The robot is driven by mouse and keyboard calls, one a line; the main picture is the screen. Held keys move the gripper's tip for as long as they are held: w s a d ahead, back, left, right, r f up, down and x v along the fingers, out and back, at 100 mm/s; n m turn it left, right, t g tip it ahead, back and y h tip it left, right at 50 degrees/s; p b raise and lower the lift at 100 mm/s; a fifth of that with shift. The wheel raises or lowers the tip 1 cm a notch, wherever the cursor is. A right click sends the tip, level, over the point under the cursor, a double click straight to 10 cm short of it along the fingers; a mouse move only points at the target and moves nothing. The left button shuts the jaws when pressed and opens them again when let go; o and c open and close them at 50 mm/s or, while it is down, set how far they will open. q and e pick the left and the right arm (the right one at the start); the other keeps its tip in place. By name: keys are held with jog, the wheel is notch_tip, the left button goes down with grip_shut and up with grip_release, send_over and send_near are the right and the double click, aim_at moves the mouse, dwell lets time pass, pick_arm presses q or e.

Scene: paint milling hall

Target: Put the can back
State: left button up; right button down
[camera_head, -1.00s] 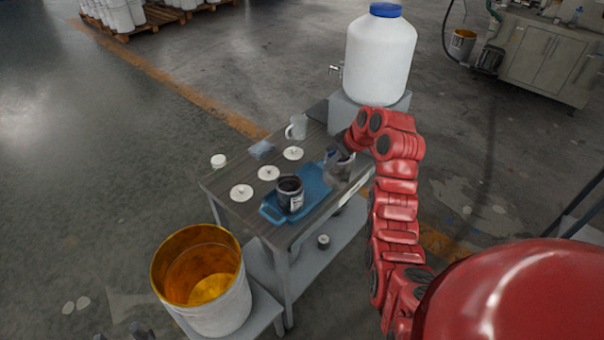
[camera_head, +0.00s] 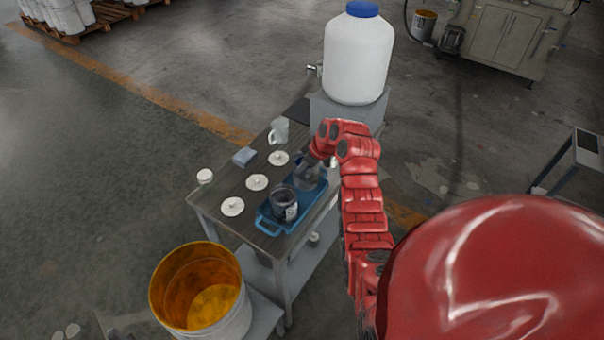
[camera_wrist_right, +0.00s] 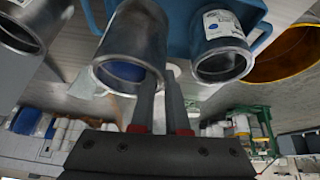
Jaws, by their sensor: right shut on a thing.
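My right gripper (camera_head: 312,162) is shut on the wall of a grey metal can (camera_head: 306,178), at the far end of the blue tray (camera_head: 268,226). In the right wrist view, one finger is inside the mouth of this can (camera_wrist_right: 115,72) and the other outside. I cannot tell whether the can touches the tray. A second, labelled can (camera_head: 285,205) stands in the near part of the tray and shows in the wrist view (camera_wrist_right: 222,62). A third metal can (camera_wrist_right: 28,28) is at the wrist view's upper left. Dark tips at the head view's bottom left may be my left gripper.
The table (camera_head: 215,190) also holds several white lids (camera_head: 257,182), a clear mug (camera_head: 279,130) and a blue-grey cloth (camera_head: 244,156). A large white jug (camera_head: 358,60) stands behind. A bucket with orange inside (camera_head: 200,290) stands in front left.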

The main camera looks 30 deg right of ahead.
aim_at(305, 174)
jog(key=shift+f+p, duration=1.05)
jog(key=shift+f, duration=1.2)
jog(key=c, duration=0.9)
grip_release()
